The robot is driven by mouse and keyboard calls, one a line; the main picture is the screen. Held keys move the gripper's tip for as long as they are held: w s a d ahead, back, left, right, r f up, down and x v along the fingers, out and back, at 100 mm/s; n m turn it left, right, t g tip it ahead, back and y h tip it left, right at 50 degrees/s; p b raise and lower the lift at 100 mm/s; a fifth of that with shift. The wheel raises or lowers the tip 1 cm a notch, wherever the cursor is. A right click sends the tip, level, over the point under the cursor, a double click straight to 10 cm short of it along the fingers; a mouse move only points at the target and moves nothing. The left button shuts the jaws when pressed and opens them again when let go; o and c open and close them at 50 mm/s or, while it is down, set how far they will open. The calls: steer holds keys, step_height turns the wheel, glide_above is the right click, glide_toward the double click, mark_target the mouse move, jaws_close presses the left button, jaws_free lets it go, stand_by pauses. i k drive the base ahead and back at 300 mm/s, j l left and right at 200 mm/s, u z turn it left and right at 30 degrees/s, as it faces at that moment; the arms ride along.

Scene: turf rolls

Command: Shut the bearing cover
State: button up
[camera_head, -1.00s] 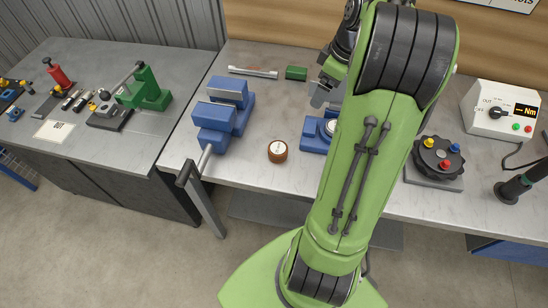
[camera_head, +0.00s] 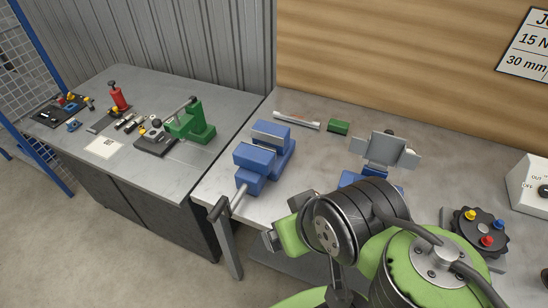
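The bearing cover (camera_head: 385,150) looks like a grey block with side flanges. It stands raised, tilted up at the back of a blue bearing base (camera_head: 358,180) on the workbench. My arm hides the front of the base. My arm is folded low in front of it, with its black and green joints close to the camera. The end of my arm (camera_head: 284,222) seems to be at the bench's front edge, left of the base and apart from the cover. Its fingers cannot be made out clearly.
A blue vise (camera_head: 262,155) stands left of the base, its handle over the front edge. A green block (camera_head: 339,127) and a torque wrench (camera_head: 297,120) lie behind. A black knob wheel (camera_head: 480,230) and a white control box (camera_head: 530,185) are at right. A side table (camera_head: 90,175) holds tools.

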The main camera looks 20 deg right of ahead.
mark_target(382, 150)
steer(key=k+j+z, duration=0.1)
steer(key=z, duration=1.5)
steer(key=i+l+u, duration=0.35)
steer(key=l, duration=0.15)
